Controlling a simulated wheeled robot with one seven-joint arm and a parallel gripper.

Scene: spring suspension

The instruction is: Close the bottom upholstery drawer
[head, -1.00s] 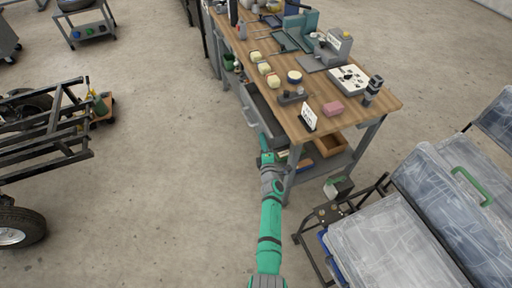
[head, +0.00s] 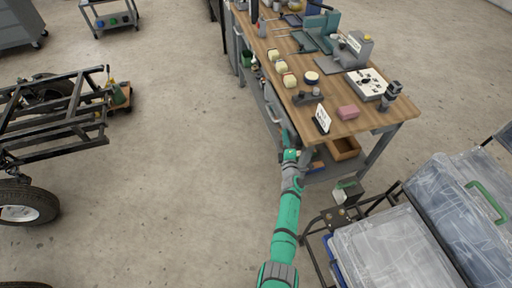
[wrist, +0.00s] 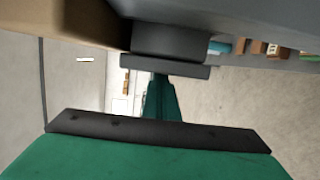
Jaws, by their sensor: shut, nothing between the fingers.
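The wooden-topped workbench (head: 340,115) has a grey drawer (head: 272,112) under its left long side. The drawer front, with a light handle, sits close to the bench edge in the head view. I cannot tell whether it is flush. My gripper (head: 289,146) is at the near end of the drawer, beside the bench corner. It is shut and empty. In the wrist view, my gripper (wrist: 160,85) is close to a grey surface above it; contact is unclear. The arm and bench hide part of the drawer's near end.
Boxes with clear covers (head: 385,250) stand at the lower right, by a dark metal frame (head: 322,222). A vehicle frame (head: 55,125) stands at far left. The floor between is clear.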

